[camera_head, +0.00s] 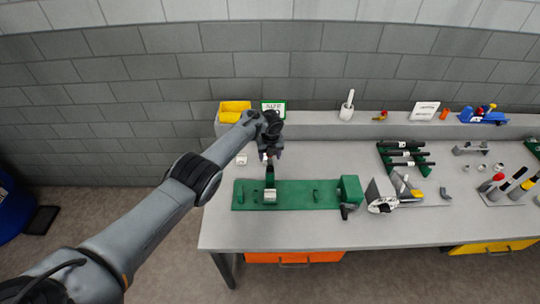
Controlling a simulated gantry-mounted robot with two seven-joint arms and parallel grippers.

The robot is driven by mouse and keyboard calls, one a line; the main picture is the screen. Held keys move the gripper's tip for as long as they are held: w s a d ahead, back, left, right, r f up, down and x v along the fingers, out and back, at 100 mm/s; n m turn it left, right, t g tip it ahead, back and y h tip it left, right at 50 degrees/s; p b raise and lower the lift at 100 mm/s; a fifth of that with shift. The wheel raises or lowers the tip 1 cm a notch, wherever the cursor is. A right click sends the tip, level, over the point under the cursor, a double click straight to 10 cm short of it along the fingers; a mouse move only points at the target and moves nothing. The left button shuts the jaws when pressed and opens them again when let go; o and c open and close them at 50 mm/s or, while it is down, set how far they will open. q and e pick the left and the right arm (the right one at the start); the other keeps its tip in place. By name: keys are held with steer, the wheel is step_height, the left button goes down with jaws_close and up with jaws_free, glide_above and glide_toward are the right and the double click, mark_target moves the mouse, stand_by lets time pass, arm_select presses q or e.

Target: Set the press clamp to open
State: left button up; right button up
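A long green base plate (302,203) lies on the table, with green upright parts on it and a green block (350,188) with a dark handle at its right end. A small pale block (270,196) sits towards the left part of the plate, with a dark green upright piece (269,177) just behind it. This looks like the press clamp, but I cannot tell its setting. My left gripper (268,156) points down just behind the upright piece; its fingertips are small and partly hidden, and I cannot tell contact. My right gripper is out of view.
A grey device (381,195) stands right of the plate. Farther right are a green rack (405,158) and several screwdriver-like tools (508,185). A shelf behind holds a yellow bin (234,109), a sign (273,108) and a white mortar (347,110). A small white cube (241,159) lies left of my gripper.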

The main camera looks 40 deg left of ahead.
arm_select(q)
steer(key=shift+d+r+p, duration=0.1)
steer(key=shift+r+p, duration=0.2)
steer(key=shift+r, duration=0.2)
steer(key=r+p, duration=0.1)
steer(key=r, duration=0.1)
steer(key=r+p, duration=0.1)
steer(key=r, duration=0.2)
steer(key=s+d+r, duration=0.1)
steer(key=r, duration=0.2)
steer(key=shift+r+p, duration=0.2)
steer(key=shift+p, duration=0.2)
steer(key=shift+s+d+r, duration=0.1)
steer(key=shift+r, duration=0.55)
